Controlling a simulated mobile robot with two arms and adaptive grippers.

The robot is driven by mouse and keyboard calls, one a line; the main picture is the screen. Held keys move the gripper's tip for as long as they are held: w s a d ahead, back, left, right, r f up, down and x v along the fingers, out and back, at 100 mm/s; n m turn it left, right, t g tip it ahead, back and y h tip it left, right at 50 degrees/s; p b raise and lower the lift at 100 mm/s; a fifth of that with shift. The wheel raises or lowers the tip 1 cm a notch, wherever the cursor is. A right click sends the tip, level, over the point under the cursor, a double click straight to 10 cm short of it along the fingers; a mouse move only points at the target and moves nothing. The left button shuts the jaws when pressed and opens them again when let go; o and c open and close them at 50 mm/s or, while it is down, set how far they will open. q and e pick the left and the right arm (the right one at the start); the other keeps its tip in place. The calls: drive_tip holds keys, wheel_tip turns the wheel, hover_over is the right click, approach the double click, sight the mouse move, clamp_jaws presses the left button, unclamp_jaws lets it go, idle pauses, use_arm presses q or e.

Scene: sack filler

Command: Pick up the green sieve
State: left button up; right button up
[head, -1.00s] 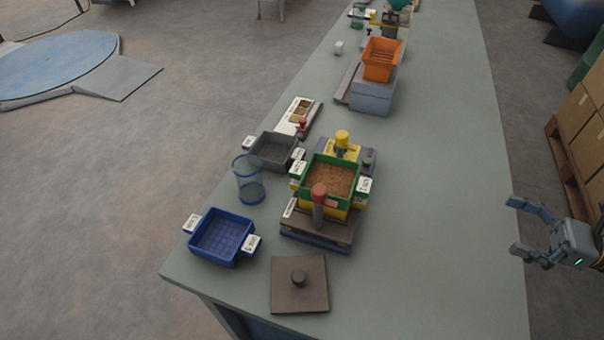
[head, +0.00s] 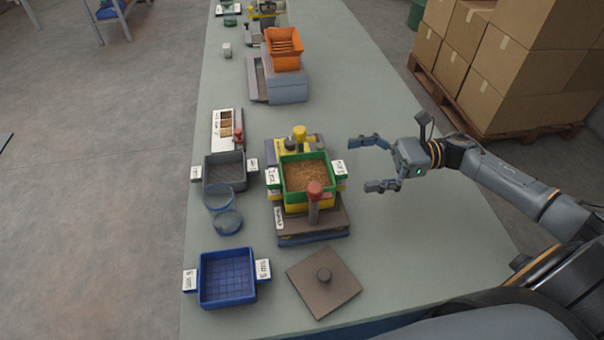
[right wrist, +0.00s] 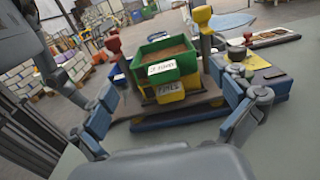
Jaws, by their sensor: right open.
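The green sieve (head: 304,157) is a square green tray full of brown grainy material. It sits on a yellow tray (head: 297,206) on the dark stand, with white labelled tabs at its left and right. In the right wrist view the green sieve (right wrist: 160,52) shows ahead, its white tab facing me. My right gripper (head: 368,164) is open and empty, just right of the sieve's right tab and apart from it. In the right wrist view its fingers (right wrist: 165,125) are spread to either side of the sieve. My left gripper is not in view.
A red-knobbed post (head: 314,196) stands at the sieve's front edge, and a yellow-knobbed one (head: 300,135) behind it. A blue tray (head: 226,278), a grey tray (head: 225,171) and a dark plate with a knob (head: 323,283) lie nearby.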

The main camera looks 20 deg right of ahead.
sight(339, 168)
drive_tip(key=x, duration=0.3)
drive_tip(key=shift+a+r+p, duration=0.2)
drive_tip(key=shift+p, duration=0.15)
drive_tip(key=shift+w+a+f, duration=0.1)
drive_tip(key=shift+w+a, duration=0.1)
drive_tip(key=shift+a, duration=0.4)
drive_tip(key=p+x, duration=0.2)
drive_tip(key=x, duration=0.2)
drive_tip(key=shift+w+a+p, duration=0.1)
drive_tip(key=shift+w+p, duration=0.05)
drive_tip(key=shift+p, duration=0.25)
drive_tip(key=shift+a+f, duration=0.25)
drive_tip(key=shift+a, duration=0.15)
drive_tip(key=shift+d, duration=0.1)
drive_tip(key=shift+c, duration=0.2)
drive_tip(key=c, duration=0.8)
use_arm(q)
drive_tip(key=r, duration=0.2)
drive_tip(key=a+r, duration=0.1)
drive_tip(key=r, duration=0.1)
